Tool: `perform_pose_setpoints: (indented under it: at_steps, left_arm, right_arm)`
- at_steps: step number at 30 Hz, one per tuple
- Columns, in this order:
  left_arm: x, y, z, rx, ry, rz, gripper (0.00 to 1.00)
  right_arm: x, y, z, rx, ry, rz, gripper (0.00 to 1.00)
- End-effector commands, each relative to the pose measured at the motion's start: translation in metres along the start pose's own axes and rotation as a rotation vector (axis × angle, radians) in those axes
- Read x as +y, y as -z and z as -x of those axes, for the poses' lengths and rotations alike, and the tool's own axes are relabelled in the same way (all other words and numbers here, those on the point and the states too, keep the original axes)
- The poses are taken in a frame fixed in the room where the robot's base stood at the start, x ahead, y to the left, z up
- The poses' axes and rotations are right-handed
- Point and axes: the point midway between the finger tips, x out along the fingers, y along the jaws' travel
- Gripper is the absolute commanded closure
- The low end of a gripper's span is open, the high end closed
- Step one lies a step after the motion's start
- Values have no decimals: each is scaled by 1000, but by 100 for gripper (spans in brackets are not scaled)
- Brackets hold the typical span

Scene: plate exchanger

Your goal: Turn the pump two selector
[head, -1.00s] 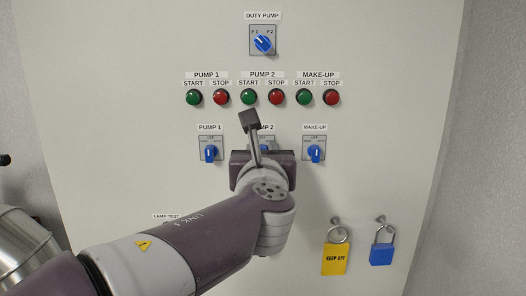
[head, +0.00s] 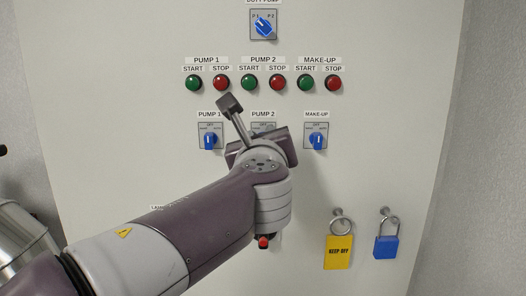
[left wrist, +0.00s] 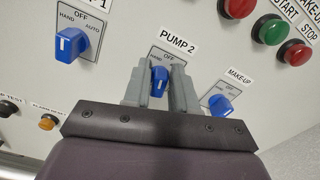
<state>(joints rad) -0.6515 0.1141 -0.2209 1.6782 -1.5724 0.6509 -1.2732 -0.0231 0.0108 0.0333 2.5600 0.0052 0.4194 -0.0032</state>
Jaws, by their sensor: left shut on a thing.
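The pump two selector's plate (head: 264,127) shows on the panel under the PUMP 2 label, and its blue knob is hidden behind my left gripper in the head view. In the left wrist view the blue knob (left wrist: 159,84) sits between the two grey fingers of my left gripper (left wrist: 161,76). The gripper is shut on the knob and is tilted in the head view. The fingers hide much of the knob, so I cannot tell exactly which position it points to. My right gripper is in neither view.
The pump one selector (head: 210,141) and make-up selector (head: 316,141) stand close on either side. A row of green and red buttons (head: 249,83) and the duty pump selector (head: 263,27) are above.

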Motion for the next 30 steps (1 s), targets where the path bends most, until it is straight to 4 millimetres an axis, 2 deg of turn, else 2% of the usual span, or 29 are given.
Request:
perform_pose_setpoints:
  at_steps: [1,12,21,30]
  left_arm:
    - [2,6,0,-1,0,38,100]
    - [5,5,0,1,0,326,100]
    - [5,4,0,2,-2,464,100]
    - [6,3,0,2,-3,504,100]
  right_arm:
    - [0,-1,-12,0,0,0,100]
    - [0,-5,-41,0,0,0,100]
    - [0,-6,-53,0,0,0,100]
    - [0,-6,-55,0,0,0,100]
